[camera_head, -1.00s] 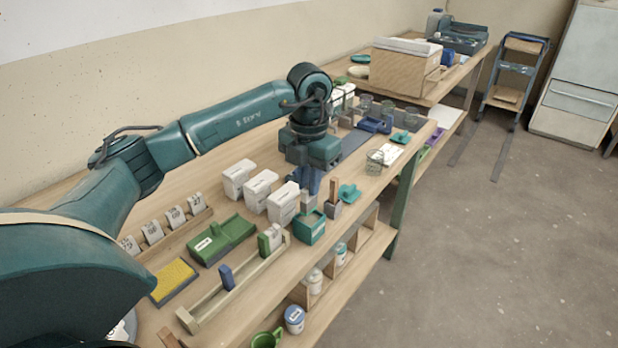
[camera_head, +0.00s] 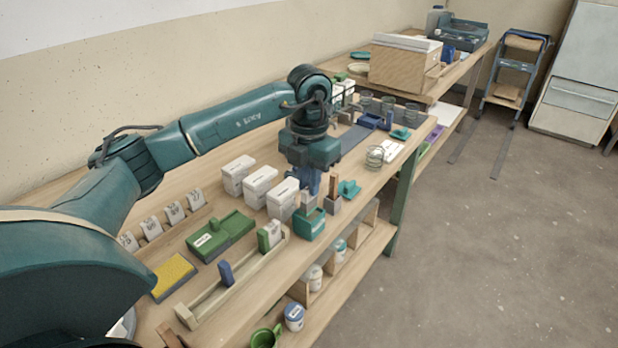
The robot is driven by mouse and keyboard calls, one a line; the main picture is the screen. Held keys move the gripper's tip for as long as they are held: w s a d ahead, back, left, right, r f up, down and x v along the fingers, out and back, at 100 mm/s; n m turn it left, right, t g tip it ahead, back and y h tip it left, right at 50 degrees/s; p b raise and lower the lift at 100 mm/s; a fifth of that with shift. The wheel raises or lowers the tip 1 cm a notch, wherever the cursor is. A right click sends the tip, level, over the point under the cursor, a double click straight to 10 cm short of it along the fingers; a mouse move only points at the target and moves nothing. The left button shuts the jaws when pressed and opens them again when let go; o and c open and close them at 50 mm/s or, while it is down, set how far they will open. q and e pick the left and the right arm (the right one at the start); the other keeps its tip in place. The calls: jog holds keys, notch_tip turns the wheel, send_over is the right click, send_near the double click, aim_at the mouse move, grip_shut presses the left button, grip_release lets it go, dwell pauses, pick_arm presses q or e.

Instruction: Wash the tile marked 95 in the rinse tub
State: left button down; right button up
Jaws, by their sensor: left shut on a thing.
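My left gripper (camera_head: 309,193) points down just over a small teal open tub (camera_head: 310,226). Its blue fingers are shut on a small greyish tile (camera_head: 306,203), mostly hidden by the fingers and the tub's wall. The tile's lower end appears to be at or inside the tub's mouth; I cannot tell whether it touches the bottom. No mark on it can be read. My right gripper does not show.

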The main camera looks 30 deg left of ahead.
aim_at(309, 200)
pick_arm(q)
jog(key=shift+f+b, duration=1.55)
jog(key=shift+f, duration=1.15)
jog(key=shift+r, duration=0.15)
